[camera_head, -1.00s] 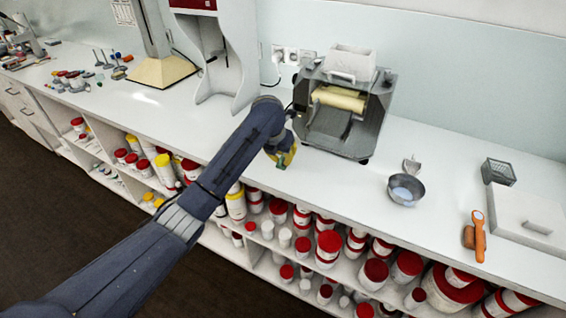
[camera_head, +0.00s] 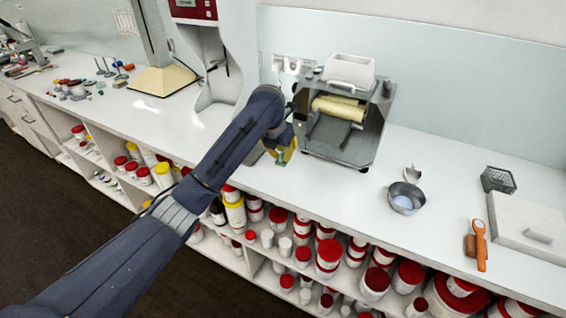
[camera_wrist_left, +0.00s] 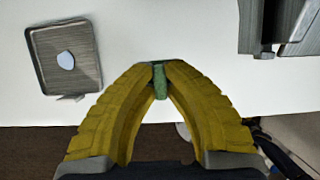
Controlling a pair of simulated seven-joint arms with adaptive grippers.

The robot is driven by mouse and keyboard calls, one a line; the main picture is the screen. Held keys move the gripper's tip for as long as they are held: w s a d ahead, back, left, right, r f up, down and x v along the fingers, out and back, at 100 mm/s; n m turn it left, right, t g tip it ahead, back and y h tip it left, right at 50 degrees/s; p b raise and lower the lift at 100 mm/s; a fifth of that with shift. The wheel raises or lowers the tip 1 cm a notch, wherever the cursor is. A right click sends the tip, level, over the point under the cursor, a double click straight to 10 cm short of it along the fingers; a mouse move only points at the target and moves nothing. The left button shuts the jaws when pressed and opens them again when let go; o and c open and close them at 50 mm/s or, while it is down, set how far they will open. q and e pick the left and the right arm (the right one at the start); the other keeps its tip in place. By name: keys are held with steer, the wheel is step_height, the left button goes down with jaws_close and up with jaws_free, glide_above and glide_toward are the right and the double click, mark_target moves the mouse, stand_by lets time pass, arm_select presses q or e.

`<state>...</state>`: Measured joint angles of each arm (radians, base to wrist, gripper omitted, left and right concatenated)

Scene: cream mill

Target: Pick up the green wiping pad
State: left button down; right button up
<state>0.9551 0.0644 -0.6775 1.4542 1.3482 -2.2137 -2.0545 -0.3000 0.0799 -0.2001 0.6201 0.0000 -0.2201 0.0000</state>
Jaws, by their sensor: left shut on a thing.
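The green wiping pad (camera_wrist_left: 160,80) is between the yellow fingertips of my left gripper (camera_wrist_left: 159,72) in the left wrist view. The gripper is shut on it, and the fingers hide most of it. In the head view the left gripper (camera_head: 284,152) is over the white bench, just left of the mill, and a small bit of the green pad (camera_head: 281,159) shows at its tips. The pad seems to be held above the bench top, but the exact height is hard to tell. My right gripper is in neither current view.
The grey roller mill (camera_head: 345,140) stands close to the gripper's right. A square grey tray (camera_wrist_left: 38,75) with a pale piece lies nearby. A metal bowl (camera_head: 406,198), orange-handled tool (camera_head: 480,240) and wire basket (camera_head: 497,179) are further right. Red-lidded tubs (camera_head: 328,252) fill the shelves below.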

mark_target(283, 152)
arm_select(q)
step_height(283, 152, up, 15)
steer(key=shift+f, duration=0.15)
steer(key=c, duration=2.1)
jaws_free()
jaws_close()
